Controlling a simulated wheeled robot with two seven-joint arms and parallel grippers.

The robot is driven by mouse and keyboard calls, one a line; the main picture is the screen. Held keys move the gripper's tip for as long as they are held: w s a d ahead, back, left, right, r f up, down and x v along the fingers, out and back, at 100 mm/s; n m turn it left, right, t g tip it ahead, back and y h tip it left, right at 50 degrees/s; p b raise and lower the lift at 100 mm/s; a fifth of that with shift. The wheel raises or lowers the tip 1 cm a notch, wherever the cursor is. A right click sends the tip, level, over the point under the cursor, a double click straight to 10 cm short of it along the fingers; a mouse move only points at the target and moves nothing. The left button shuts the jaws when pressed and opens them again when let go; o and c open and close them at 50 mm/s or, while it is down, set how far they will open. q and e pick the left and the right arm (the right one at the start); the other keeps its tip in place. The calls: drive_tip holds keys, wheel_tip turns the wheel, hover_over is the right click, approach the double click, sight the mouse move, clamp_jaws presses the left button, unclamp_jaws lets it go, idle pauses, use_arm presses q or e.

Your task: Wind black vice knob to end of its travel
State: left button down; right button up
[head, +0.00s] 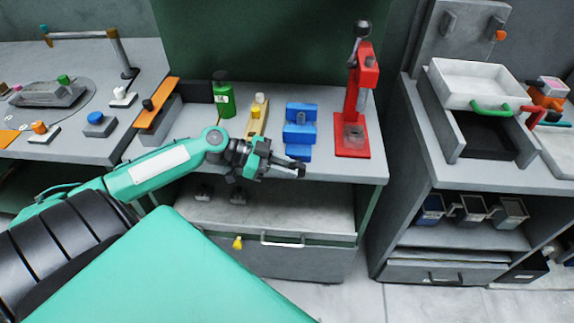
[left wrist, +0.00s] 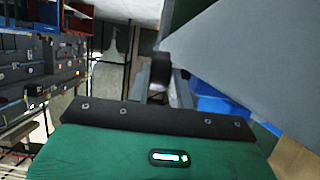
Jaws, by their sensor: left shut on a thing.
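The blue vice (head: 300,134) stands on the grey bench near its front edge; its blue body also shows in part in the left wrist view (left wrist: 212,103). My left gripper (head: 295,170) is just in front of the vice, over the bench's front edge, with its fingers shut on the black knob. The fingers mostly hide the knob in the head view. A black round part, which looks like the knob (left wrist: 161,69), shows at the fingertips in the left wrist view. How far the knob is wound cannot be told. My right gripper is not in view.
A red press (head: 368,78) stands right of the vice. A drawer with a handle (head: 283,240) lies below the bench top. White and dark trays sit on the right bench.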

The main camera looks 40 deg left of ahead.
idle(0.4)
use_arm(q)
drive_tip(key=c, duration=1.2)
unclamp_jaws()
drive_tip(key=shift+c, duration=0.2)
